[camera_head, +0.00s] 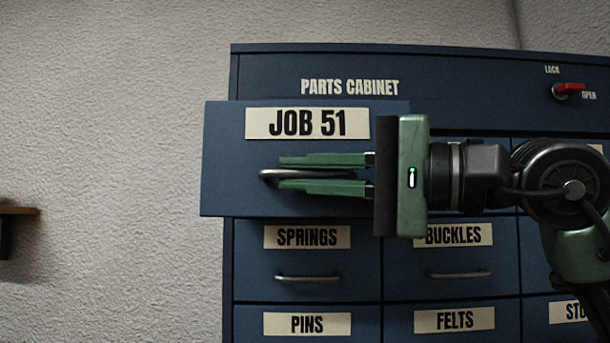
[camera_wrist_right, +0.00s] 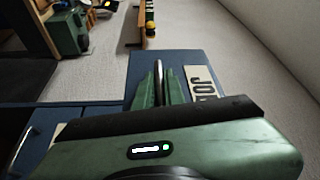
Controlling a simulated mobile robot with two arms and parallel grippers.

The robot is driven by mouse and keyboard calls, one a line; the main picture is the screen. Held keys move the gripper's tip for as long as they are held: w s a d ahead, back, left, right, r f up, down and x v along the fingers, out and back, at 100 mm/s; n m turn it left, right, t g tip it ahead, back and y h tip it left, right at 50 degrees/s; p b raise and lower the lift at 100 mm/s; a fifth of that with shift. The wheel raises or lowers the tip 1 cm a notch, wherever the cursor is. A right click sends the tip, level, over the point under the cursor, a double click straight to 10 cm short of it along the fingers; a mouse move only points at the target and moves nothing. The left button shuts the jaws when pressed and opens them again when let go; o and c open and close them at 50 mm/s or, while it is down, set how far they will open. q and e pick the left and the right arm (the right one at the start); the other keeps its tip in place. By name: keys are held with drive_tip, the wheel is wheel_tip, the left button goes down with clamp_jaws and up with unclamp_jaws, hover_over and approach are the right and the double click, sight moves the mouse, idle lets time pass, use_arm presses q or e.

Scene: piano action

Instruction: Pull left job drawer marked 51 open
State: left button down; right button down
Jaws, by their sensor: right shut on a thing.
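The job drawer marked 51 (camera_head: 225,150) is at the top left of the blue parts cabinet in the head view. Its front stands out from the cabinet face, so it is partly open. Its metal handle (camera_head: 268,175) is between the green fingers of my right gripper (camera_head: 282,173), which is shut on it from the right. The wrist view also shows the right gripper (camera_wrist_right: 159,88) on the handle (camera_wrist_right: 158,75), beside the drawer front (camera_wrist_right: 180,62) with its label. My gripper hides part of the handle. My left gripper is in neither view.
Below are closed drawers, such as springs (camera_head: 307,256), buckles (camera_head: 470,263), pins (camera_head: 358,323) and felts (camera_head: 400,322). A red lock lever (camera_head: 570,90) is at the cabinet's upper right. A wooden shelf (camera_head: 18,211) is at far left. The space left of the cabinet looks clear.

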drive_tip(key=shift+f, duration=0.1)
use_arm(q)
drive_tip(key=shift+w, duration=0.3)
use_arm(e)
drive_tip(key=c, duration=1.5)
unclamp_jaws()
drive_tip(key=shift+w, duration=0.15)
drive_tip(key=shift+d, duration=0.1)
